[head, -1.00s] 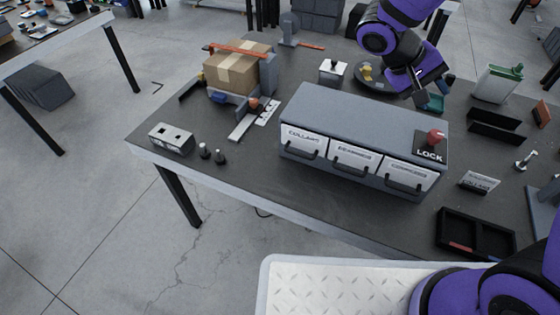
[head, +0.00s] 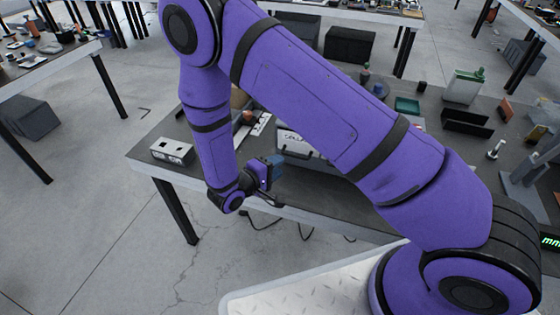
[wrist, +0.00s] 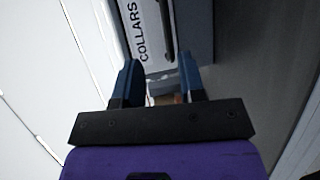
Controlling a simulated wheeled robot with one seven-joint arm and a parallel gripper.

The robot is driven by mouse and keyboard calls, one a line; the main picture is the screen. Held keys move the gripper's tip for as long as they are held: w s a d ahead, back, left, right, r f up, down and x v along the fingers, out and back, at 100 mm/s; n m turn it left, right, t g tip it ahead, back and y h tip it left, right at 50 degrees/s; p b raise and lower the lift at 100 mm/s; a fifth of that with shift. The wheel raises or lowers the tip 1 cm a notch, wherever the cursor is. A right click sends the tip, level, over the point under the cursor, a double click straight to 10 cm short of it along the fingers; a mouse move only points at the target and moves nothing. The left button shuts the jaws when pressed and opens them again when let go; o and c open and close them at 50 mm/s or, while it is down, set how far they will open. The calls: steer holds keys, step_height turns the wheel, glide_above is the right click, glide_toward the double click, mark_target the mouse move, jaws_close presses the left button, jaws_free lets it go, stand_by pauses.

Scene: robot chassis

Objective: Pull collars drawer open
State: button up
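The collars drawer shows in the wrist view as a white front (wrist: 142,30) with the word COLLARS and a dark bar handle (wrist: 167,28). The handle lies ahead of the fingertips, roughly in line with the space between them. In the head view, only a piece of the drawer front (head: 297,143) shows; my arm hides most of the drawer unit. My gripper (wrist: 160,75) is open, with two blue fingers apart and no handle between them. In the head view, my gripper (head: 272,172) is in front of the collars drawer, by the table's front edge.
A grey two-hole block (head: 172,151) stands on the table's left corner. A green-topped container (head: 463,86), a green tray (head: 407,105) and black holders (head: 466,122) stand at the back right.

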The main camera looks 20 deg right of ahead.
mark_target(295, 156)
steer(key=x, duration=0.6)
steer(key=f+x, duration=0.1)
steer(key=x, duration=0.3)
steer(key=shift+w+a, duration=0.2)
steer(key=shift+a, duration=0.05)
jaws_close()
